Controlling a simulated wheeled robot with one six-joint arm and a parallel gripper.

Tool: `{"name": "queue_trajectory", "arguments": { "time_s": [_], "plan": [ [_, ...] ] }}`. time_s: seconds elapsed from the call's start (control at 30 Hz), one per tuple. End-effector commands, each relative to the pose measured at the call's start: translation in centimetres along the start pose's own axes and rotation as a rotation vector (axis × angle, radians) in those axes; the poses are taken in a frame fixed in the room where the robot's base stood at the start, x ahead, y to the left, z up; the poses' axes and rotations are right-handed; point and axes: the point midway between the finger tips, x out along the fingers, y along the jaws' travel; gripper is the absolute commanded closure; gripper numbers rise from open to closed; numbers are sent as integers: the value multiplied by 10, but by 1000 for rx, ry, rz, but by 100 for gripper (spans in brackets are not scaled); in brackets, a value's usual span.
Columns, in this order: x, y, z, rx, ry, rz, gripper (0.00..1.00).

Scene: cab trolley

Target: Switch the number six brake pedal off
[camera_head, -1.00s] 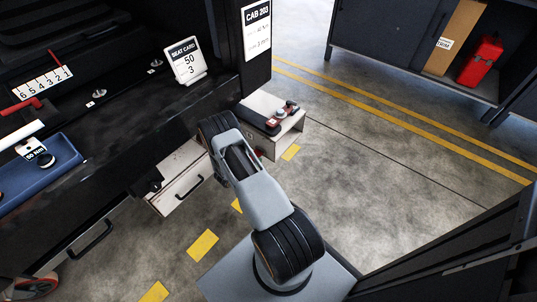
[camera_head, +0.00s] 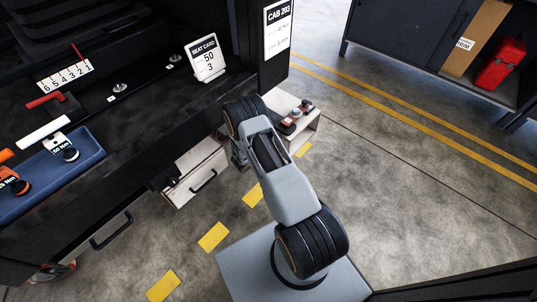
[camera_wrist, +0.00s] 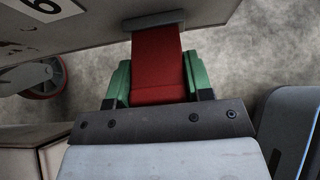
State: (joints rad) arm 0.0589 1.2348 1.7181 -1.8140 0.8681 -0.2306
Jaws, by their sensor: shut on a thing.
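A red pedal (camera_wrist: 157,55) fills the middle of the wrist view, hanging from a grey bar (camera_wrist: 153,20) at its top. The green fingers of my gripper (camera_wrist: 158,85) lie on both sides of the pedal and are shut on it. A white plate (camera_wrist: 40,10) with part of a black numeral, a 6 or a 9, shows at the top left of the wrist view. In the head view my arm hides the gripper and the pedal.
A caster wheel (camera_wrist: 38,80) stands at the left of the wrist view. In the head view, the dark cab bench holds a seat card (camera_head: 205,58), a number strip (camera_head: 65,77) and a blue tray (camera_head: 85,153). A white drawer (camera_head: 198,175) sits below.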

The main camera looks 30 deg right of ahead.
Motion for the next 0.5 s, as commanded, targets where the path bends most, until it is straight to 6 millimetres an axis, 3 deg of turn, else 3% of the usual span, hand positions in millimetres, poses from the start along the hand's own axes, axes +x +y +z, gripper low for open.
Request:
{"name": "queue_trajectory", "arguments": {
  "time_s": [0.07, 0.1, 0.33, 0.5],
  "plan": [
    [0, -1, 0, -1, 2, -3, 96],
    [0, -1, 0, -1, 1, -2, 51],
    [0, 0, 0, 0, 0, -1, 29],
    [0, 0, 1, 1, 0, 0, 28]
  ]
}}
